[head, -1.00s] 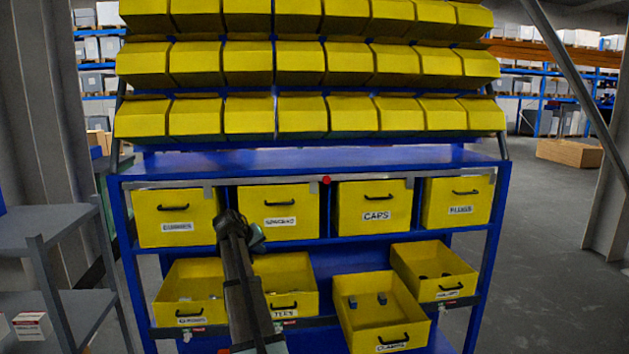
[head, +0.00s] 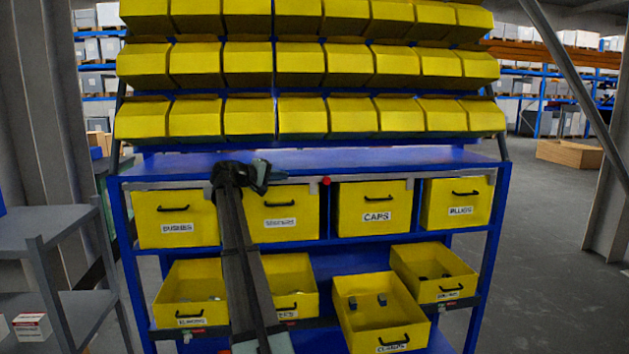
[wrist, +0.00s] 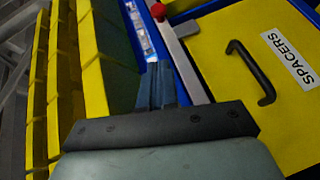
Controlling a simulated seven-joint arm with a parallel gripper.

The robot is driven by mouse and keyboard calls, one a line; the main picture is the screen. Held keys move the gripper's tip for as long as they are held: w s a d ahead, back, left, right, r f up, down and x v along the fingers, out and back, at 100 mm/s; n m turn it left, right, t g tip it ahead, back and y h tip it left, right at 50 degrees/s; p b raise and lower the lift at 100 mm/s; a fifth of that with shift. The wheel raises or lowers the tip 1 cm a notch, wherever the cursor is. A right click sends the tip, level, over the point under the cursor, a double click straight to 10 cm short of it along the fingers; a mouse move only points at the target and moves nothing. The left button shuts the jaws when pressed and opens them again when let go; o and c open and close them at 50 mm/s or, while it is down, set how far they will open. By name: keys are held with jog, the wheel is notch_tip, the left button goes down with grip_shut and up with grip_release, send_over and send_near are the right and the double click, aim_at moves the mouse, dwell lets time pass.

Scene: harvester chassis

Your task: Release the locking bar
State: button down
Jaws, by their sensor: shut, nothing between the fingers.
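The locking bar (head: 300,182) is a thin grey rail running across the tops of the upper yellow drawers, just under the blue shelf. A red knob (head: 326,181) sits on it near mid-length. My gripper (head: 274,178) is near the bar, left of the knob, above the SPACERS drawer. In the wrist view the grey bar (wrist: 183,58) runs close beside my shut, empty fingers (wrist: 159,72). The red knob (wrist: 158,11) lies beyond the fingertips, apart from them. I cannot tell whether the fingers touch the bar. My arm hides part of the bar's left side.
Upper drawers, including the CAPS drawer (head: 374,208), are closed. Several lower drawers, such as the one at front right (head: 382,320), are pulled out. Yellow bins (head: 302,116) overhang the blue shelf (head: 400,160). A grey rack (head: 45,245) stands at left.

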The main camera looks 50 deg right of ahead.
dwell(0.3)
send_near(314, 179)
jog(key=r+x, duration=0.1)
jog(key=x, duration=0.3)
jog(key=s, duration=0.1)
jog(key=s+d, duration=0.2)
jog(key=shift+f, duration=0.25)
jog(key=shift+s+d+f, duration=0.15)
jog(key=shift+s+d, duration=0.2)
jog(key=shift+s, duration=0.1)
jog(key=shift+s+d, duration=1.75)
jog(key=shift+d, duration=0.05)
